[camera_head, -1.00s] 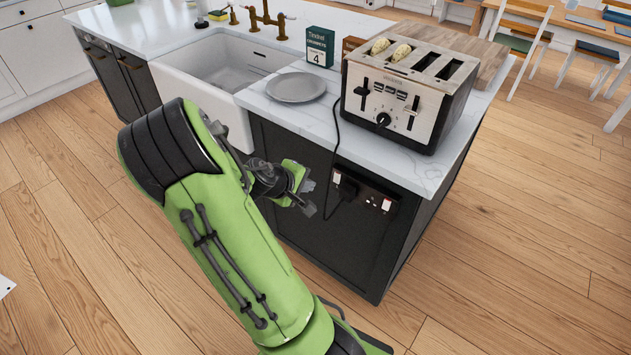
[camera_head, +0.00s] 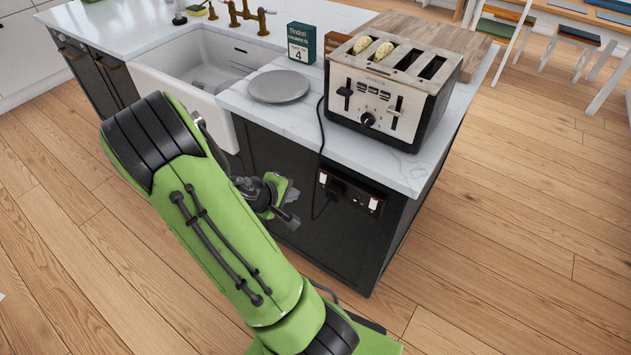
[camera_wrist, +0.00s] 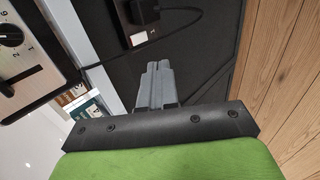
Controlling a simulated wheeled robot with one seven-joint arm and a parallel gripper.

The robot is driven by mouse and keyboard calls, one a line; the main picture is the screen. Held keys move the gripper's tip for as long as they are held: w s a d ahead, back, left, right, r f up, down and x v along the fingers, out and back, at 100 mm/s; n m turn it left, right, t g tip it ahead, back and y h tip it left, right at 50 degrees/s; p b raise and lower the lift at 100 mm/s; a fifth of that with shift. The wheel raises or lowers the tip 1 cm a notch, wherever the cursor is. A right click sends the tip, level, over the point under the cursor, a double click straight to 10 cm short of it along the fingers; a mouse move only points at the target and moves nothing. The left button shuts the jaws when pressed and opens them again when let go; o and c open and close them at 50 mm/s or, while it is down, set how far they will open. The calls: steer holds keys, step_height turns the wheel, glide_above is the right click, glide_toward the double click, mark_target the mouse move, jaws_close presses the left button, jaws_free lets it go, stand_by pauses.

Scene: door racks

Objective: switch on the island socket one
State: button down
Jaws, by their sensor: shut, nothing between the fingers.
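The island socket (camera_head: 350,193) is a dark double plate on the island's black end panel, below the worktop. It has a white switch with red at its left end (camera_head: 323,178) and another near its right end (camera_head: 374,204). A black plug (camera_head: 336,188) sits in its left part, with a cord running up to the toaster. My gripper (camera_head: 293,221) is shut and empty, left of and below the socket, apart from it. In the wrist view the closed grey fingers (camera_wrist: 158,68) point toward the socket plate (camera_wrist: 133,20), which is partly cut off; one white switch (camera_wrist: 140,38) shows. Switch positions are unclear.
The toaster (camera_head: 390,92) stands on the worktop above the socket, with a grey plate (camera_head: 279,86) beside it. The sink (camera_head: 207,62) is further left. The slack cord (camera_head: 320,140) hangs in front of the panel. Wooden floor (camera_head: 500,240) right of the island is clear.

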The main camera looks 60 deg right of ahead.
mark_target(322, 179)
steer(key=x, duration=0.4)
steer(key=d+r+b+x, duration=0.1)
steer(key=x, duration=0.4)
steer(key=r+b+x, duration=0.1)
steer(key=x, duration=0.3)
steer(key=shift+s+d+f, duration=0.15)
steer(key=shift+d+f, duration=0.15)
steer(key=shift+d, duration=0.3)
steer(key=shift+f+b, duration=0.1)
steer(key=shift+b, duration=0.35)
steer(key=shift+f+b, duration=0.15)
steer(key=shift+b, duration=0.3)
steer(key=shift+d+r+p, duration=0.15)
steer(key=shift+r+p, duration=0.6)
steer(key=shift+r, duration=0.35)
